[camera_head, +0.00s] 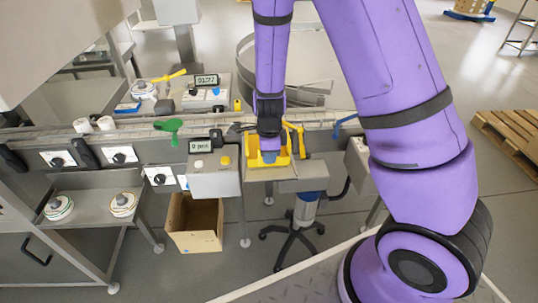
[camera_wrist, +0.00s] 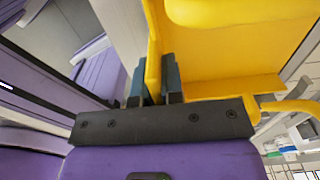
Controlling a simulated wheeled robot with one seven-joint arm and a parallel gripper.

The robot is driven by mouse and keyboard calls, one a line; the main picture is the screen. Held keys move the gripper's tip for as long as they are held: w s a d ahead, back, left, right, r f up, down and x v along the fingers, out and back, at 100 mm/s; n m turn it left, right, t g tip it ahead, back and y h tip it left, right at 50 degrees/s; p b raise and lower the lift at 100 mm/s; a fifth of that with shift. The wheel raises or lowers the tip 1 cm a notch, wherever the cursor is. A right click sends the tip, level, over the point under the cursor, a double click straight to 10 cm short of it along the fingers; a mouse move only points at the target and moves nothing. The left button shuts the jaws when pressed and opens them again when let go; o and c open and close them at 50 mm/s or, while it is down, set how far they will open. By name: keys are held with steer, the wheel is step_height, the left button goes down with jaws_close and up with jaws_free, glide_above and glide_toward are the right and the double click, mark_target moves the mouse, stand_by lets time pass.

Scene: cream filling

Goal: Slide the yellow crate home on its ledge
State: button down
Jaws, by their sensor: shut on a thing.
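The yellow crate (camera_head: 284,154) sits on a small grey ledge (camera_head: 262,175) at the front of the machine line. My gripper (camera_head: 268,155) reaches down onto it from above. In the wrist view the two dark blue-grey fingers (camera_wrist: 155,84) stand on either side of a yellow wall of the crate (camera_wrist: 225,55) and are shut on it. My arm and gripper cover part of the crate in the head view. How far the crate is from the back of the ledge cannot be told.
A grey box with a display (camera_head: 214,176) stands close left of the crate. A yellow tap-like part (camera_head: 296,138) is just right of it. A cardboard box (camera_head: 195,222) and a stool (camera_head: 304,212) stand below. Open floor lies in front.

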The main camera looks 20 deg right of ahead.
steer(key=c, duration=1.2)
jaws_free()
steer(key=shift+o, duration=0.2)
step_height(320, 180, up, 10)
steer(key=shift+r, duration=0.45)
